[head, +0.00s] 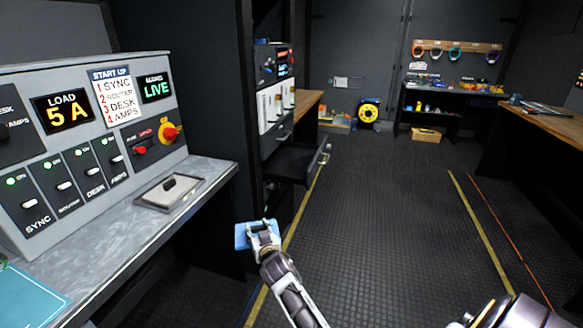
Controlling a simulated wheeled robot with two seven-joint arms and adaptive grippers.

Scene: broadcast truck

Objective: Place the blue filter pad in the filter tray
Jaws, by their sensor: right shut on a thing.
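The blue filter pad (242,236) is a small light-blue block held in my right gripper (259,232). The gripper is shut on it, in front of and below the rack, above the dark floor. A black pulled-out tray (318,165) projects from the lower part of the rack, up and to the right of the pad; it looks like the filter tray, though I cannot tell for sure. The pad is apart from it. The tray's inside is dark and hard to make out. My left gripper is not in view.
A grey console (90,140) with switches and lit displays stands at left on a metal counter (130,240). A teal mat (30,298) lies at the counter's near corner. The rack (272,105) stands beyond a dark partition. The floor (390,220) at right is clear.

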